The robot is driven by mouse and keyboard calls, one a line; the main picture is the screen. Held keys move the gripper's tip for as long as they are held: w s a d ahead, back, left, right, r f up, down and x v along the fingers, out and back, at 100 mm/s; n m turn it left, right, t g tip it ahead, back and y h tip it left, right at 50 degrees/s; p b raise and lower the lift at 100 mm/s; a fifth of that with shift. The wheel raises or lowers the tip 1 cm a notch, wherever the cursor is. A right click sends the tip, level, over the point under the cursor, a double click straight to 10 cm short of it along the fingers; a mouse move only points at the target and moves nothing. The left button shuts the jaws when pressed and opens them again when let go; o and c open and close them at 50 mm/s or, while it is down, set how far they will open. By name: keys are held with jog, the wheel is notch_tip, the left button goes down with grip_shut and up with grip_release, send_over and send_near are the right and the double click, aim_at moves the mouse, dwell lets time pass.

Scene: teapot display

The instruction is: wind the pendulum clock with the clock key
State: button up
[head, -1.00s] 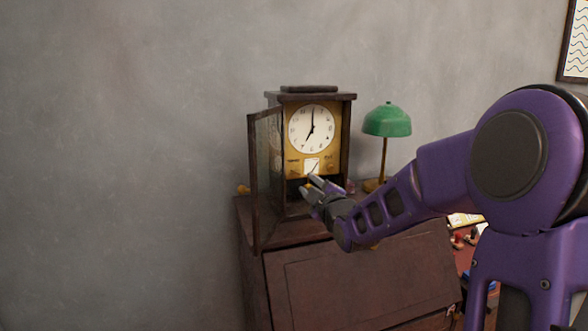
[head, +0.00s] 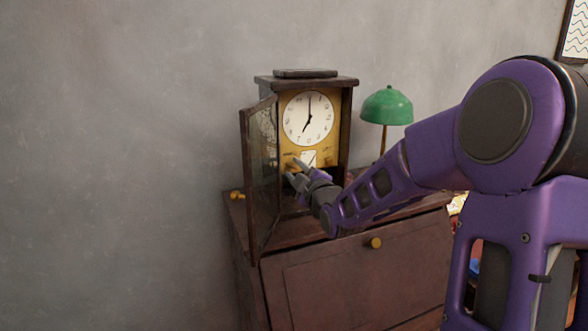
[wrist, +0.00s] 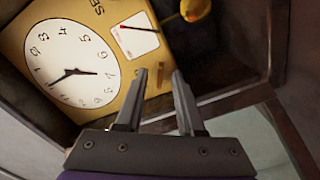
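The pendulum clock (head: 340,135) stands upright on a dark wooden cabinet, its glass door (head: 262,170) swung open to the left. Its white dial (head: 307,118) shows about seven o'clock; the dial also shows tilted in the wrist view (wrist: 72,62). My gripper (head: 297,172) is in front of the lower clock front, below the dial. A yellow rounded piece (wrist: 195,9) shows at the top of the wrist view.
A green lamp (head: 387,106) stands right of the clock. The cabinet's slanted front (head: 350,285) has a brass knob (head: 375,243).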

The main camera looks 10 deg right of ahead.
jog(key=shift+c, duration=0.3)
grip_shut()
jog(key=shift+m, duration=0.4)
jog(key=m+b, duration=0.1)
jog(key=m, duration=0.1)
jog(key=shift+r+m, duration=0.1)
jog(key=shift+m, duration=0.3)
jog(key=m, duration=0.3)
jog(key=shift+r+m, duration=0.1)
jog(key=shift+m, duration=0.3)
jog(key=m, duration=0.6)
jog(key=m+p, duration=0.1)
jog(key=m, duration=0.5)
jog(key=shift+p, duration=0.4)
jog(key=shift+m, duration=0.3)
